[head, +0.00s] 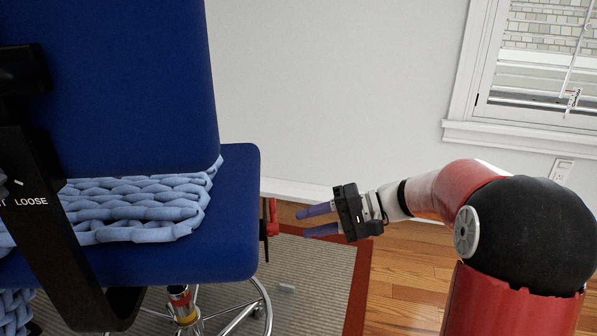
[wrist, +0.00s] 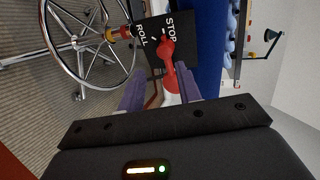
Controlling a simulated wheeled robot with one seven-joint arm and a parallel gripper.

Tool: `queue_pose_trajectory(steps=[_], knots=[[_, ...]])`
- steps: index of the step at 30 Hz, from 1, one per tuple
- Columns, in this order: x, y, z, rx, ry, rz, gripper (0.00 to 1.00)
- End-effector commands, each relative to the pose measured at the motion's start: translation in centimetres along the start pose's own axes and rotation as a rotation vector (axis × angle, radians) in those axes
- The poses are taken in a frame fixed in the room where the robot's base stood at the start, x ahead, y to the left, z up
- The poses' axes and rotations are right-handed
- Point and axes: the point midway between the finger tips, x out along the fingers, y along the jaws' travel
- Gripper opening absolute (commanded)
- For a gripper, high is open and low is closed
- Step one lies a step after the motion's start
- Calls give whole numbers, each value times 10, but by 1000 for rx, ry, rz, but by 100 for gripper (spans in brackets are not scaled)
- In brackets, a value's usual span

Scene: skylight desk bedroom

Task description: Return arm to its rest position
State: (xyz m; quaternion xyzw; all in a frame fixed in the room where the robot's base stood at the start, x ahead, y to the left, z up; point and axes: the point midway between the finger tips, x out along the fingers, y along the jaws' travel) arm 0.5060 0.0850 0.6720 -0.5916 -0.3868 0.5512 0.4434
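My gripper (head: 303,223) is at the end of my outstretched arm, in the middle of the head view, just right of the blue office chair (head: 125,255). Its two purple fingers are apart, with nothing seen held between them. In the wrist view the fingers of my gripper (wrist: 160,84) point toward a red lever (wrist: 168,50) on a black plate marked STOP and ROLL. The lever also shows in the head view (head: 269,217) at the seat's right edge, a little left of the fingertips. No contact with it is visible.
A light-blue knitted throw (head: 140,208) lies on the chair seat. The chair's chrome base (head: 262,305) stands on a grey rug (head: 310,290) with a red border. A white wall (head: 330,90) and window (head: 545,60) are behind. Wood floor (head: 400,280) shows below my arm.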

Motion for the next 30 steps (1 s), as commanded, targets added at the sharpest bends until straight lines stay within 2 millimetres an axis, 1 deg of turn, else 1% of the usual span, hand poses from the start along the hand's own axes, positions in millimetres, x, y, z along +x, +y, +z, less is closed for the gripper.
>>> queue_pose_trajectory(steps=[1, 2, 4, 5, 6, 7, 9, 11, 12, 15, 18, 21, 25, 30], knots=[[3, -8, 19, -10, -14, 75, 34], [5, -8, 31, -10, -23, 131, 34], [6, -7, 62, -18, -31, 277, 34], [4, -5, 75, -24, -29, 343, 34], [2, -2, 93, -34, -24, 428, 34], [-2, 0, 105, -44, -15, 492, 34], [-12, 6, 131, -73, 13, 632, 34], [-23, 11, 151, -105, 48, 744, 34], [-32, 14, 163, -132, 77, 815, 34], [-55, 21, 188, -203, 158, 968, 34], [-76, 26, 204, -279, 241, 1081, 34], [-91, 29, 214, -338, 307, 1150, 34], [-101, 30, 219, -383, 355, 1195, 34], [-103, 32, 220, -391, 365, 1206, 34]])
